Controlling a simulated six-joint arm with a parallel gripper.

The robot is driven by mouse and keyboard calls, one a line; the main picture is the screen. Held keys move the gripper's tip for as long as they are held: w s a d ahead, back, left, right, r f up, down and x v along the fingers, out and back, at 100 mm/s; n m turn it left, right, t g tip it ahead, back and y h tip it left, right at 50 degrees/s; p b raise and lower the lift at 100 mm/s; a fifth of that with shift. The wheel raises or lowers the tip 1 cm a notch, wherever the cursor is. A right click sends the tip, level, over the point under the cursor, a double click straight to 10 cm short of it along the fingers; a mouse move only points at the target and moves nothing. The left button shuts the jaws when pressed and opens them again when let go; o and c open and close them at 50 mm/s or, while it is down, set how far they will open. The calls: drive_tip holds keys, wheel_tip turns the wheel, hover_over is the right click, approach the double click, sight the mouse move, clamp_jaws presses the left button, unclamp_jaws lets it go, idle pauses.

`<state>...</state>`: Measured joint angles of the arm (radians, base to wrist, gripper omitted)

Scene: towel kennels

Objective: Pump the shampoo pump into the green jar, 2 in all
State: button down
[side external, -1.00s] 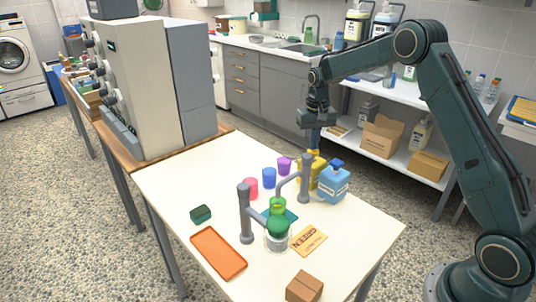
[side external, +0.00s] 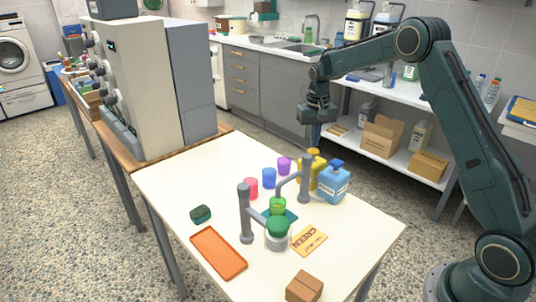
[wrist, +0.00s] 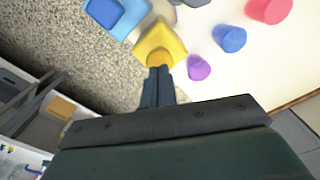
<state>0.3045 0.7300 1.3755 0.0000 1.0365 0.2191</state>
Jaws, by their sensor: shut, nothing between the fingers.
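A yellow pump bottle (side external: 307,172) stands at the table's back edge, and it also shows in the wrist view (wrist: 160,44). A blue pump bottle (side external: 334,184) with a pale label stands beside it; I cannot read the label. My gripper (side external: 316,132) is shut and empty above the yellow bottle's top. In the wrist view its fingertips (wrist: 157,72) overlap the yellow pump head; contact is unclear. A bright green jar (side external: 278,205) sits under a grey arm mid-table. A darker green rounded top (side external: 278,226) sits over a pale vessel in front of it.
Two grey posts (side external: 245,215) with side arms stand around the green things. Pink (side external: 251,188), blue (side external: 269,177) and purple (side external: 284,165) cups stand behind. An orange tray (side external: 219,254), dark green block (side external: 201,214), brown box (side external: 304,287) and lettered card (side external: 309,240) lie nearer.

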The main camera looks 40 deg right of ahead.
drive_tip(key=shift+r, duration=0.15)
drive_tip(key=shift+r, duration=2.85)
drive_tip(key=s+a+r+n+t, duration=0.3)
drive_tip(key=s+a+r, duration=0.8)
drive_tip(key=s+r, duration=0.4)
drive_tip(key=s+a+f+n+t, duration=0.1)
drive_tip(key=s+a+f, duration=0.1)
drive_tip(key=s, duration=0.8)
drive_tip(key=s+a+f+n+t, duration=0.1)
drive_tip(key=s+a+f+n, duration=0.1)
drive_tip(key=s, duration=0.7)
drive_tip(key=shift+s+a+f+t, duration=0.25)
drive_tip(key=shift+s+a+t, duration=0.1)
drive_tip(key=shift+a, duration=0.4)
